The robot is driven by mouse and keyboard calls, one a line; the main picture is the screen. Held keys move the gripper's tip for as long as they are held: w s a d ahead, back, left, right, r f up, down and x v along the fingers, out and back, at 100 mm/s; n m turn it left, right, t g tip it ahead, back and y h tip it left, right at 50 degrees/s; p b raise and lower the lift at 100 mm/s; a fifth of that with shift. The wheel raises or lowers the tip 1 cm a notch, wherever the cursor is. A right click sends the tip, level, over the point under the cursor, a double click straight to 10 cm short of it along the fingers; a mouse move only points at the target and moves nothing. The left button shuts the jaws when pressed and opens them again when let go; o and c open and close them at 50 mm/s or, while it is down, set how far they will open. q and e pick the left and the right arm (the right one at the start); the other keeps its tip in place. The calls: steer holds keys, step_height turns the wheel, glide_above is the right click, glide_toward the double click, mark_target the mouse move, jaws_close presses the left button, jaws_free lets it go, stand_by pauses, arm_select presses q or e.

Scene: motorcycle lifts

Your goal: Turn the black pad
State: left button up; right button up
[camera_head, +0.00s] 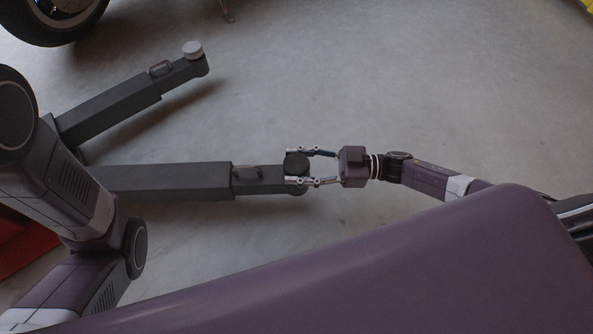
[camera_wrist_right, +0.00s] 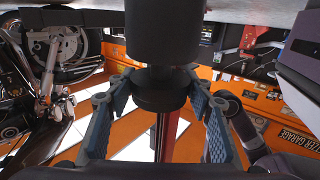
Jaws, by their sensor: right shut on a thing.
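The black pad (camera_head: 296,162) is a round disc at the right end of the near dark grey lift arm (camera_head: 165,181). My right gripper (camera_head: 297,167) comes from the right, with one finger on each side of the pad, shut on it. In the right wrist view the black pad (camera_wrist_right: 158,91) sits between the blue-grey finger pads of my right gripper (camera_wrist_right: 158,105), in line with a thicker dark cylinder (camera_wrist_right: 162,32). My left arm's links show at the left of the head view; its gripper is out of view.
A wheel (camera_head: 55,15) stands at top left. Both lift arms carry a small handle. The grey floor (camera_head: 400,80) is clear on the right.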

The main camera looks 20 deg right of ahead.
mark_target(296, 164)
steer(key=n+g+b, duration=0.1)
steer(key=g+b, duration=0.1)
steer(key=g, duration=0.1)
steer(key=f+n+g+b, duration=0.1)
steer(key=n+g+b, duration=0.1)
steer(key=b, duration=0.1)
steer(key=n+g+b, duration=0.2)
steer(key=g, duration=0.1)
steer(key=shift+f+g+y+b, duration=0.2)
steer(key=shift+g+y+b, duration=0.1)
steer(key=shift+b, duration=0.1)
steer(key=shift+s+r+n+g+b, duration=0.15)
steer(key=shift+n+g+b, duration=0.2)
steer(key=shift+n+g, duration=0.4)
steer(key=shift+w+r+n+g+b, duration=0.1)
steer(key=shift+n+g+b, duration=0.2)
steer(key=shift+n+g, duration=0.45)
steer(key=shift+g+h, duration=0.7)
steer(key=shift+s+n+g+h, duration=0.1)
steer(key=shift+n+g+h, duration=0.3)
steer(key=shift+n+g, duration=0.35)
steer(key=o, duration=1.2)
steer(key=shift+r, duration=0.15)
steer(key=shift+r, duration=0.1)
steer(key=shift+r, duration=4.9)
